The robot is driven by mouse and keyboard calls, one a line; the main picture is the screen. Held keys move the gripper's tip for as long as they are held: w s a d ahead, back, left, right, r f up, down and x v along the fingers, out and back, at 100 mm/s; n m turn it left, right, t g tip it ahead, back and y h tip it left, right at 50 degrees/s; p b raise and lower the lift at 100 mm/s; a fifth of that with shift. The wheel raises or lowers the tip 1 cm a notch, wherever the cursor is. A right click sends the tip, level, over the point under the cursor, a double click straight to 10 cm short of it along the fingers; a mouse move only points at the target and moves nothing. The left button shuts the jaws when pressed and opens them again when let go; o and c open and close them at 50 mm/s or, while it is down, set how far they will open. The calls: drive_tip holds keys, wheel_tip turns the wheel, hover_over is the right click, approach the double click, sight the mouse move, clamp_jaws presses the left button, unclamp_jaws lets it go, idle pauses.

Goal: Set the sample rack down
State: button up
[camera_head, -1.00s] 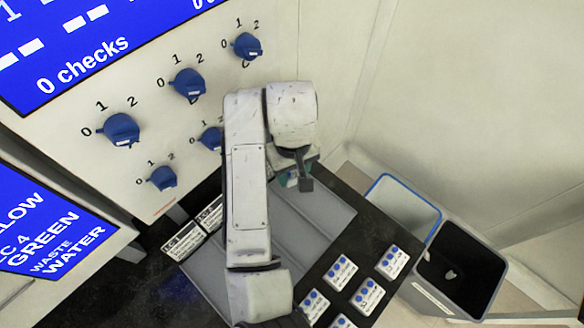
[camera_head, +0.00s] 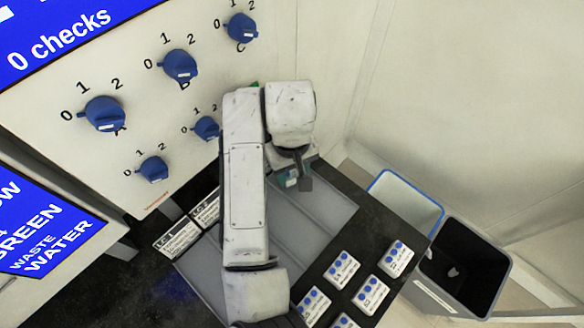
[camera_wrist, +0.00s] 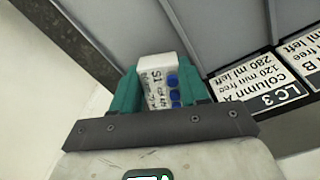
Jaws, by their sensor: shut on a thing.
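In the wrist view my gripper (camera_wrist: 160,92) has teal fingers shut on a small white sample rack (camera_wrist: 153,68) with blue round caps and a label that seems to read S1. The rack sits between the fingers, over a grey ribbed surface. In the head view my gripper (camera_head: 298,180) is near the far end of the grey tray-like surface (camera_head: 322,205). The rack is mostly hidden there by my arm and gripper. I cannot tell whether the rack touches the surface.
Several white racks with blue caps (camera_head: 371,295) stand on the black bench at right. Two bins (camera_head: 405,197) (camera_head: 462,268) are beyond it. A panel with blue knobs (camera_head: 180,66) rises behind.

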sight(294, 172)
drive_tip(key=shift+f, duration=0.4)
drive_tip(key=o, duration=1.2)
drive_tip(key=shift+c, duration=0.2)
drive_tip(key=shift+a+r, duration=0.1)
drive_tip(key=shift+r, duration=0.2)
wheel_tip(294, 172, up, 9)
drive_tip(key=shift+p, duration=0.5)
drive_tip(key=shift+d+r, duration=0.25)
drive_tip(key=shift+r, duration=0.35)
